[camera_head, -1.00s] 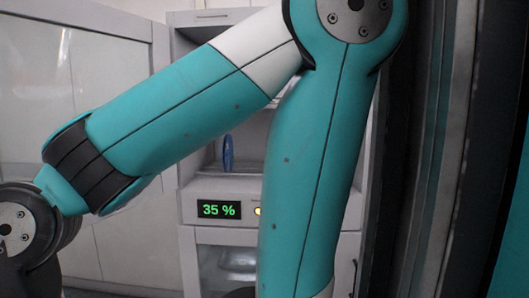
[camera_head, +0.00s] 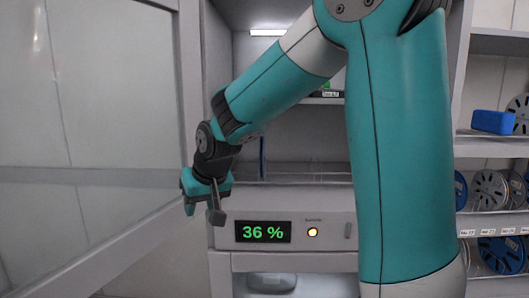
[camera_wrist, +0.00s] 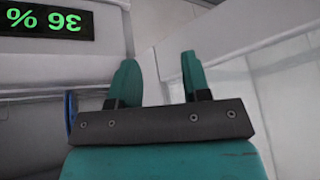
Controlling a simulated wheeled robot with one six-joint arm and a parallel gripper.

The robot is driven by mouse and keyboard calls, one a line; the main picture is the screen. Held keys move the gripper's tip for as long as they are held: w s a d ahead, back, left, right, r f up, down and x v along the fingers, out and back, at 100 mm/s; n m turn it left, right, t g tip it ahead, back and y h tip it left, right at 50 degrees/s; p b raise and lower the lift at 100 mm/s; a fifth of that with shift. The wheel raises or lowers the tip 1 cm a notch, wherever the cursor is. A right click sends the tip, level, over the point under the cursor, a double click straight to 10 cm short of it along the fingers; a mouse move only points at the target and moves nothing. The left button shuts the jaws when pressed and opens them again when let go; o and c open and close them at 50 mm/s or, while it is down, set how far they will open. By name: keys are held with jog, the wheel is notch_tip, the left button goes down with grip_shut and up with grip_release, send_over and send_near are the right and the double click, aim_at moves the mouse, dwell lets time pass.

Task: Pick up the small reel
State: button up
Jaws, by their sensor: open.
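A blue reel (camera_head: 262,157) stands edge-on inside the open cabinet and shows as a thin strip behind my arm. A blue edge, apparently the same reel, also shows in the wrist view (camera_wrist: 70,112) at the left, partly hidden by the gripper body. I cannot judge its size. My gripper (camera_head: 202,208) is open and empty, pointing down in front of the cabinet's left side, apart from the reel. Its two teal fingers stand apart with nothing between them in the wrist view (camera_wrist: 160,78).
The cabinet's display (camera_head: 263,232) reads 36 %, with a lit yellow lamp (camera_head: 312,232) beside it. A large door (camera_head: 90,130) stands open at left. On the right, shelves (camera_head: 490,147) hold several reels and a blue box (camera_head: 492,122). Floor space shows little.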

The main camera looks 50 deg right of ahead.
aim_at(261, 146)
jog(key=w+d+r+m+h+p, duration=0.1)
jog(key=w+d+m+h, duration=0.1)
jog(key=d, duration=0.7)
jog(key=w+d+r+m+h+p, duration=0.1)
jog(key=w+d, duration=0.3)
jog(key=d, duration=0.6)
jog(key=w+d+r+m+h+p, duration=0.1)
jog(key=w+d+m+h+p, duration=0.2)
jog(key=d, duration=0.7)
jog(key=shift+d+r+m, duration=0.1)
jog(key=shift+r+m, duration=0.05)
jog(key=shift+m, duration=0.35)
jog(key=w+d+p, duration=0.3)
jog(key=d, duration=0.1)
jog(key=shift+w+d+f+p, duration=0.2)
jog(key=shift+w+p, duration=0.15)
jog(key=shift+w+d+f, duration=0.1)
jog(key=shift+d+f, duration=0.05)
jog(key=shift+f, duration=0.2)
grip_shut()
